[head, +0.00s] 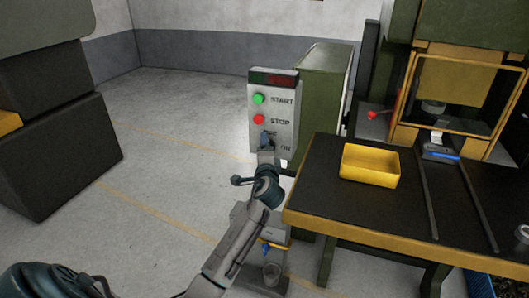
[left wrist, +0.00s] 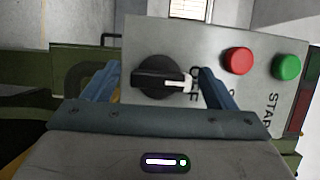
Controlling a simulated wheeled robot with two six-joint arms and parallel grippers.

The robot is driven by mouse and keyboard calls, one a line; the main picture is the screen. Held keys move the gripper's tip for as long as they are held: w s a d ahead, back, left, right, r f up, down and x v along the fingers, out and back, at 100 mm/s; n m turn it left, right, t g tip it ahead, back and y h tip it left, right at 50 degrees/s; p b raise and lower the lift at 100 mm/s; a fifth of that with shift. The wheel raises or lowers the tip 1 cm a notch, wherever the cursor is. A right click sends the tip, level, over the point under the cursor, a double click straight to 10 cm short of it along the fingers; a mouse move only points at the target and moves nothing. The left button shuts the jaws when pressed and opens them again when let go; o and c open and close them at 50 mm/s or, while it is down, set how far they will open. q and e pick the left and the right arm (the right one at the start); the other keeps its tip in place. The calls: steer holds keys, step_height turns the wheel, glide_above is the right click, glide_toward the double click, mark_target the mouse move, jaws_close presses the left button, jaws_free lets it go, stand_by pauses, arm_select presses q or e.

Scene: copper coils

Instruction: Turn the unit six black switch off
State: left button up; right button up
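In the left wrist view the round black switch (left wrist: 150,76) has a white pointer aimed right, toward a partly hidden label ending in "FF". My left gripper (left wrist: 157,75) is open, its blue fingers apart on either side of the switch; contact is not clear. In the head view my left gripper (head: 266,142) covers most of the switch. No unit number is readable. My right gripper is not in view.
A dark table with a yellow edge (head: 360,235) stands just right of the panel, carrying a yellow tray (head: 370,166). A green cabinet (head: 318,80) is behind the panel. The floor to the left is open.

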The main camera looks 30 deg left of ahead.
arm_select(q)
steer(key=b+v, duration=0.3)
steer(key=v, duration=0.7)
steer(key=shift+s+d, duration=0.2)
steer(key=shift+s, duration=0.15)
